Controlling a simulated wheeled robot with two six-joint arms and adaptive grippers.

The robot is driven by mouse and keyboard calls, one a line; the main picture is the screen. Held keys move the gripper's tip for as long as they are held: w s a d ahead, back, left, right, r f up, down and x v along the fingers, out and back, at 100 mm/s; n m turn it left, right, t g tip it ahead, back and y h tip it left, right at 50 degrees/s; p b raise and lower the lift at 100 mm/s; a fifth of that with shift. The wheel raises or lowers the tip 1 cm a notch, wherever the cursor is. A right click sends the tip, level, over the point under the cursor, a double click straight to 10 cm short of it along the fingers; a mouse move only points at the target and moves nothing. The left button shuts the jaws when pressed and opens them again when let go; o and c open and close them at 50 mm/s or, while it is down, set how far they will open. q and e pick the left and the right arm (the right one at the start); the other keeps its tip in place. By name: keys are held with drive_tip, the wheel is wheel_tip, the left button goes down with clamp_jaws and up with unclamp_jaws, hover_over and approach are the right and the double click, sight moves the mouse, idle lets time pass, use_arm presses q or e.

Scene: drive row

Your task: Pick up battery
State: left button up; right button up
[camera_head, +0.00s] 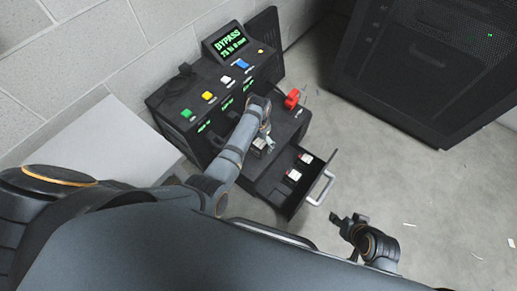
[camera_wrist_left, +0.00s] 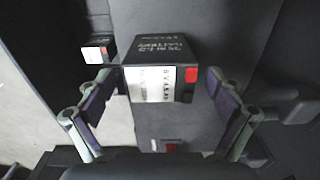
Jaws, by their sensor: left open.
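In the left wrist view a black battery (camera_wrist_left: 160,48) with a white label and a red square lies between the two spread fingers of my left gripper (camera_wrist_left: 160,92). A gap shows at the right finger; the left finger is close to the battery's side, and I cannot tell whether it touches. In the head view my left gripper (camera_head: 264,143) is over the cabinet's front ledge beside the open drawer, and its arm hides part of the cabinet. My right gripper (camera_head: 349,220) is right of the drawer; its small fingers do not show clearly whether they are open.
The open black drawer (camera_head: 277,199) has a grey handle (camera_head: 321,188) and holds small white-labelled blocks (camera_head: 293,174). The black cabinet (camera_head: 178,98) carries coloured buttons, a BYPASS display (camera_head: 229,44) and a red part (camera_head: 292,98). A dark rack (camera_head: 425,65) stands behind open floor.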

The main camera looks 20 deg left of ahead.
use_arm(q)
wheel_tip(320, 180, down, 3)
drive_tip(key=shift+f+b, duration=0.2)
drive_tip(key=shift+b, duration=0.2)
drive_tip(key=c, duration=1.8)
drive_tip(key=shift+r, duration=0.1)
drive_tip(key=shift+c, duration=0.5)
use_arm(e)
drive_tip(key=w+r+t, duration=0.6)
drive_tip(key=w+r, duration=0.1)
drive_tip(key=w, duration=0.3)
drive_tip(key=shift+d, duration=0.35)
